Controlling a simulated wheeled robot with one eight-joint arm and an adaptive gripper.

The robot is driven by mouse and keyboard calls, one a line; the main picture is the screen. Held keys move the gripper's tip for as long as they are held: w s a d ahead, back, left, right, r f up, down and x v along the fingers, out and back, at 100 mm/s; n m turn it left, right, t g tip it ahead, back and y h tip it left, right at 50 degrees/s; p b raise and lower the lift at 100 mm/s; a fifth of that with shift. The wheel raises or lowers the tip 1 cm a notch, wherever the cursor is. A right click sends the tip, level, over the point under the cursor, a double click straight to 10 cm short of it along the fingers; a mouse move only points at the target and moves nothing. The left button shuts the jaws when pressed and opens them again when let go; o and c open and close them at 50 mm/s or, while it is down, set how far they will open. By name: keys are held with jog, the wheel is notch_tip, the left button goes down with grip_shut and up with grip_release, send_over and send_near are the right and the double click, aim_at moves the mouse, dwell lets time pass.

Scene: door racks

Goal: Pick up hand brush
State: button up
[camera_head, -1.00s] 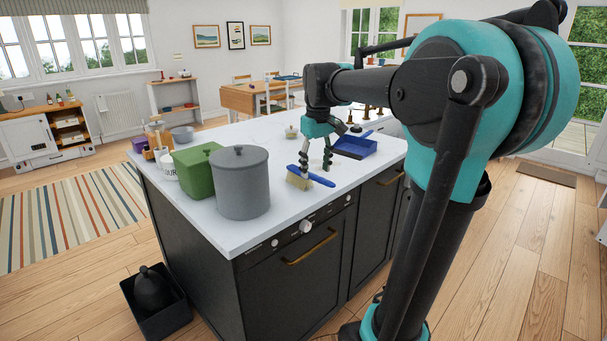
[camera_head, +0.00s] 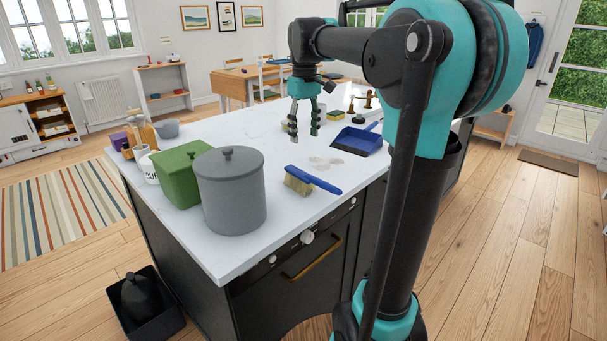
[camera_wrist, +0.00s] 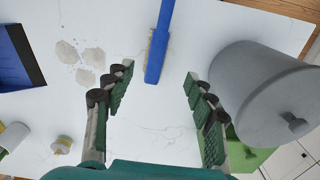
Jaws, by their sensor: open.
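The hand brush (camera_head: 311,181) has a blue handle and pale bristles. It lies on the white countertop (camera_head: 270,235) near the front edge, right of the grey pot. In the wrist view the brush (camera_wrist: 158,45) shows at the top, ahead of and between my fingers, its bristles on the left side. My gripper (camera_head: 305,137) is open and empty, raised above the counter behind the brush. In the wrist view my gripper (camera_wrist: 158,95) has its fingers wide apart with nothing between the tips.
A grey lidded pot (camera_head: 231,190) and a green container (camera_head: 181,172) stand left of the brush. A blue dustpan (camera_head: 357,141) lies behind it to the right. Pale crumb patches (camera_wrist: 85,58) lie between brush and dustpan. Counter in front of the brush is clear.

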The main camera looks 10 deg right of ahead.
send_near(305, 175)
notch_tip(305, 175, down, 5)
jog(key=shift+a+f, duration=0.1)
jog(key=shift+w+f, duration=0.1)
jog(key=shift+f, duration=2.45)
grip_shut()
